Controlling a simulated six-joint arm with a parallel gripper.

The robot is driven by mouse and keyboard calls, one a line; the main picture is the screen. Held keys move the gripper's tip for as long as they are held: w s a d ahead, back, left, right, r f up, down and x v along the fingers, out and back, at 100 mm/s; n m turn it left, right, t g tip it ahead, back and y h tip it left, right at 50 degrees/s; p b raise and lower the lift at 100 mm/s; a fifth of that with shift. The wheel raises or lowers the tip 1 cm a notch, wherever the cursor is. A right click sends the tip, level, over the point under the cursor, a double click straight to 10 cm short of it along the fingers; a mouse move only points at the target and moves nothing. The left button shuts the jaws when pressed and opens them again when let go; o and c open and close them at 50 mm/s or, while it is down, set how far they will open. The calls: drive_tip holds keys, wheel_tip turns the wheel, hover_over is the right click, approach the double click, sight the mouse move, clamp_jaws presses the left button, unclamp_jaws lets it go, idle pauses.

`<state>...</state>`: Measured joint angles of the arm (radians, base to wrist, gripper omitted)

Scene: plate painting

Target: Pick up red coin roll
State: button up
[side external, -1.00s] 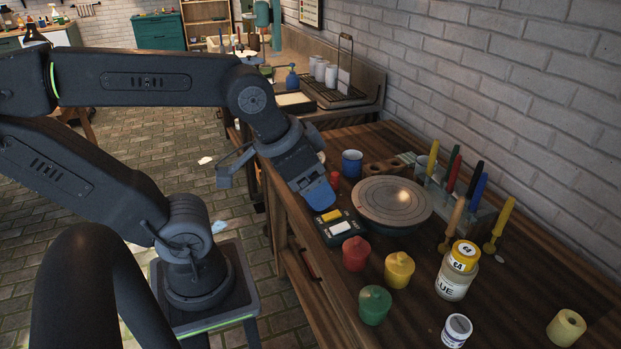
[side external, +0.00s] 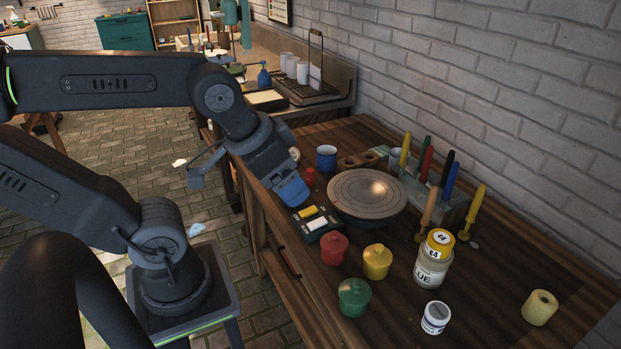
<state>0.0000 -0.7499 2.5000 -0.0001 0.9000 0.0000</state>
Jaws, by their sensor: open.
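A small red cylinder (side external: 310,177), which looks like the red coin roll, stands on the wooden bench in front of a blue cup (side external: 326,157). My gripper (side external: 293,192) has blue fingertips and points down to the right, just left of the red cylinder in the picture. It is open, and no object shows between its fingers. Its nearer side hides the gap between the fingers. I cannot tell whether the gripper touches the cylinder.
A round turntable (side external: 366,192) stands right of the cylinder. A black tray (side external: 318,230) with yellow and white blocks lies below my gripper. Red (side external: 333,248), yellow (side external: 377,262) and green (side external: 354,298) pots stand nearer the camera. Upright coloured tools (side external: 427,165) line the wall side.

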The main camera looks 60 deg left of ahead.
drive_tip(key=c, duration=0.3)
